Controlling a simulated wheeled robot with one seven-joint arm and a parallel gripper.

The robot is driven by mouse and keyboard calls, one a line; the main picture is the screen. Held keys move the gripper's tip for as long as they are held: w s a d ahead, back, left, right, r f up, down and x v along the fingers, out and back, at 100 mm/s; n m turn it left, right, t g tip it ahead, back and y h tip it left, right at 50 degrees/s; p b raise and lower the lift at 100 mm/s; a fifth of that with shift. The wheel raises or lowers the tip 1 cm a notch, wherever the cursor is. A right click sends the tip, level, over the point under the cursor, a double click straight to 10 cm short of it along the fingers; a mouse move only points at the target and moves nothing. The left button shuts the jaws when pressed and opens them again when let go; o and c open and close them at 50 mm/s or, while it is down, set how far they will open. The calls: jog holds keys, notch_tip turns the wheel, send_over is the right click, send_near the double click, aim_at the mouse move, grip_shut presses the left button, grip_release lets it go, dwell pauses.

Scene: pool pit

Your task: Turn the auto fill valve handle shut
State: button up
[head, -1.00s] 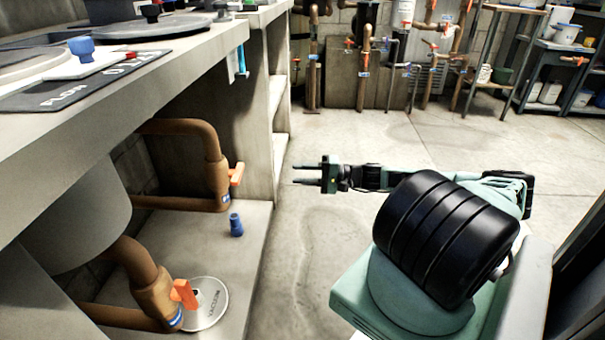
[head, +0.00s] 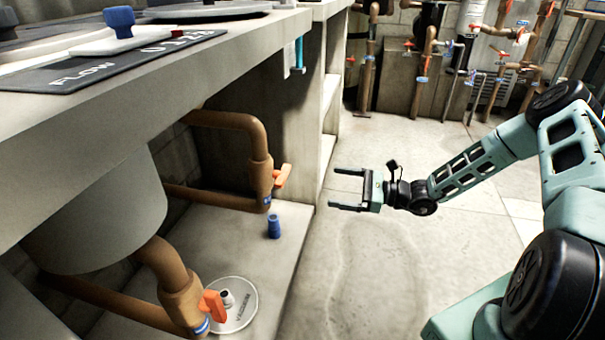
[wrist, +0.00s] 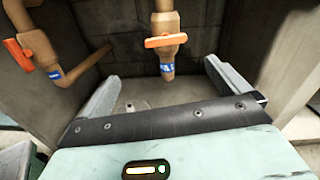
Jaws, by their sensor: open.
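Two brown pipe valves with orange handles sit under the counter in the head view. The upper valve's orange handle (head: 281,176) is at the bend near the shelf's outer edge. The lower valve's orange handle (head: 212,304) is nearer, beside a round lid. Both have small blue labels too small to read, so I cannot tell which is auto fill. My gripper (head: 335,189) is open and empty, right of the upper handle and apart from it, its fingers pointing left. In the wrist view one orange handle (wrist: 165,41) is ahead between the fingers; another (wrist: 18,52) is at the left.
A blue cup-like object (head: 274,227) stands on the shelf below the upper valve. The counter's edge (head: 190,68) overhangs the valves. Open floor (head: 370,270) lies to the right; more pipes stand behind.

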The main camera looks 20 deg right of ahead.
aim_at(287, 176)
jog(key=shift+m+h, duration=0.3)
jog(key=shift+m, duration=0.2)
jog(key=b+x, duration=0.2)
jog(key=x, duration=0.3)
jog(key=b+x, duration=0.2)
jog(key=x, duration=0.3)
jog(key=b+x, duration=0.2)
jog(key=x, duration=0.4)
jog(key=shift+w+d, duration=0.35)
jog(key=shift+w+a+r+b, duration=0.15)
jog(key=shift+w+a+b, duration=0.25)
jog(key=shift+a, duration=0.15)
jog(key=c, duration=0.9)
